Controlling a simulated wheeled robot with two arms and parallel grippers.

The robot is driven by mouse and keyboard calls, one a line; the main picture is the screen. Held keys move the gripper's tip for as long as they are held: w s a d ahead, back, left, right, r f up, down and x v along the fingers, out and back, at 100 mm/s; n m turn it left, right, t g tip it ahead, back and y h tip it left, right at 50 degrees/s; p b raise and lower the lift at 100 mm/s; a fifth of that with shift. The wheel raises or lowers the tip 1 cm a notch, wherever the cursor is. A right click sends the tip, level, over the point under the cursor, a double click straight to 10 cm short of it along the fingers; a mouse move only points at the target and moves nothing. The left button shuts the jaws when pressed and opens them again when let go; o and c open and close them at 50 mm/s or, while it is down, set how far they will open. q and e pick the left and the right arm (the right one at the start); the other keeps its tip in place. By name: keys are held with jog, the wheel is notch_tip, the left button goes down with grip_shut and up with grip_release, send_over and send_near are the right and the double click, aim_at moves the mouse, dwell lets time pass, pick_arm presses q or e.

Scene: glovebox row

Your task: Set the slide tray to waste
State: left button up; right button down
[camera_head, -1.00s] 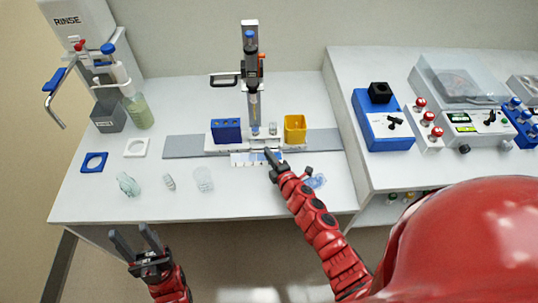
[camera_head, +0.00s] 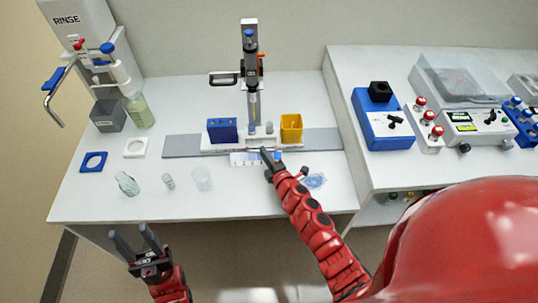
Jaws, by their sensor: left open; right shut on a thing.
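The slide tray (camera_head: 215,148) is a white carriage on a grey rail (camera_head: 185,147) across the table. It carries a blue rack (camera_head: 222,130), a small vial (camera_head: 270,128) and a yellow bin (camera_head: 291,128). My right gripper (camera_head: 265,154) is shut at the tray's front edge, apparently on its thin front bar; its fingers hide the exact grip. A white strip with blue markings (camera_head: 242,159) lies in front of the rail, partly hidden by that gripper. My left gripper (camera_head: 136,240) is open and empty, in front of the table's front edge.
A dispenser stand (camera_head: 250,60) with a side handle rises behind the tray. Loose glassware (camera_head: 128,184) and a blue square ring (camera_head: 93,162) sit at front left. A rinse station (camera_head: 75,45) stands at back left. A raised bench with a blue box (camera_head: 383,120) is at right.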

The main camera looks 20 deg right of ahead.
jog(key=w+a+b, duration=0.1)
jog(key=a, duration=0.3)
jog(key=w+a+b, duration=0.1)
jog(key=a+b, duration=0.1)
jog(key=a, duration=0.2)
jog(key=w+a+b, duration=0.1)
jog(key=a, duration=0.3)
jog(key=shift+w+a+f+b, duration=0.15)
jog(key=shift+w+a+b, duration=0.15)
jog(key=shift+a+b, duration=0.1)
jog(key=shift+a, duration=0.15)
jog(key=shift+r, duration=0.2)
jog(key=c, duration=0.9)
grip_release()
jog(key=shift+w+a, duration=0.1)
jog(key=shift+a, duration=0.05)
